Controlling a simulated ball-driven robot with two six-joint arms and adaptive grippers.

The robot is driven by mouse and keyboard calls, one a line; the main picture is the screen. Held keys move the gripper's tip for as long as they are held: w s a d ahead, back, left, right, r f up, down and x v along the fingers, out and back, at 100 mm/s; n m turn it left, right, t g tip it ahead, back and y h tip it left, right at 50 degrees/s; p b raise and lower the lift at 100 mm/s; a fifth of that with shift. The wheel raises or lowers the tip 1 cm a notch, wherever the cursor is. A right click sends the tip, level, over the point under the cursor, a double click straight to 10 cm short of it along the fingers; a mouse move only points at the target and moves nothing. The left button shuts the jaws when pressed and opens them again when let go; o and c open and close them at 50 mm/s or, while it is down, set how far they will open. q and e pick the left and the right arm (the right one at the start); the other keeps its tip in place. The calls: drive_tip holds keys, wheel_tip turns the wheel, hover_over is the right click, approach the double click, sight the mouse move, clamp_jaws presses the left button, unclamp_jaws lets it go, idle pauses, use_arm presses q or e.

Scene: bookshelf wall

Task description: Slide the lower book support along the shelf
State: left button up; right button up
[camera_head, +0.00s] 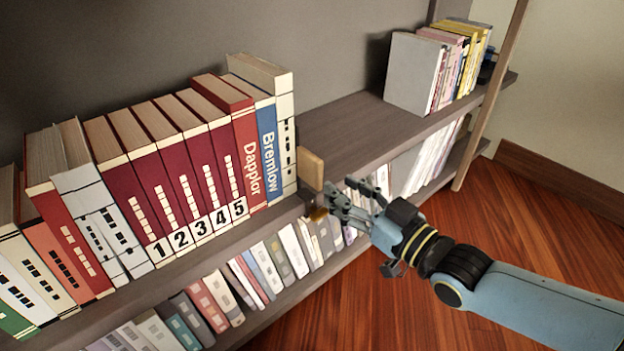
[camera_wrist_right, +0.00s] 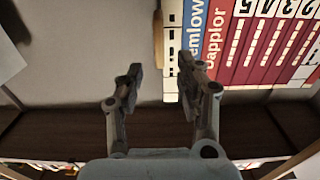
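A light wooden book support (camera_head: 311,170) stands upright on the upper shelf (camera_head: 365,125), against the right end of the large book row. It also shows in the wrist view (camera_wrist_right: 158,45), beside the books. A smaller brown-gold piece (camera_head: 317,213) shows just below it near the shelf's front edge; I cannot tell whether it is the lower support. My right gripper (camera_head: 345,198) is in front of the shelf edge, just right of these pieces. In the wrist view its fingers (camera_wrist_right: 158,72) are apart, with nothing seen held between them. My left gripper is out of view.
Large books (camera_head: 190,150) fill the shelf's left part. A second book group (camera_head: 415,75) stands at its far right, with bare shelf between. Smaller books (camera_head: 255,270) line the lower shelf. A wooden upright (camera_head: 490,95) closes the right end. Wooden floor (camera_head: 520,220) lies in front.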

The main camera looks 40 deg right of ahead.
sight(322, 174)
drive_tip(key=w+b, duration=0.1)
drive_tip(key=w, duration=0.4)
drive_tip(key=w+b, duration=0.1)
drive_tip(key=w, duration=0.1)
drive_tip(key=shift+w+a+f+b, duration=0.2)
drive_tip(key=shift+a+b, duration=0.05)
drive_tip(key=shift+b, duration=0.05)
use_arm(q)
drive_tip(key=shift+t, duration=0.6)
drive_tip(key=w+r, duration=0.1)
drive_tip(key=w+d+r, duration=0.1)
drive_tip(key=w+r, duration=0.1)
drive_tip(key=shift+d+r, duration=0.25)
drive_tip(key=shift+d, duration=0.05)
use_arm(e)
drive_tip(key=shift+w+r, duration=0.15)
drive_tip(key=shift+w, duration=0.25)
drive_tip(key=shift+c, duration=0.4)
clamp_jaws()
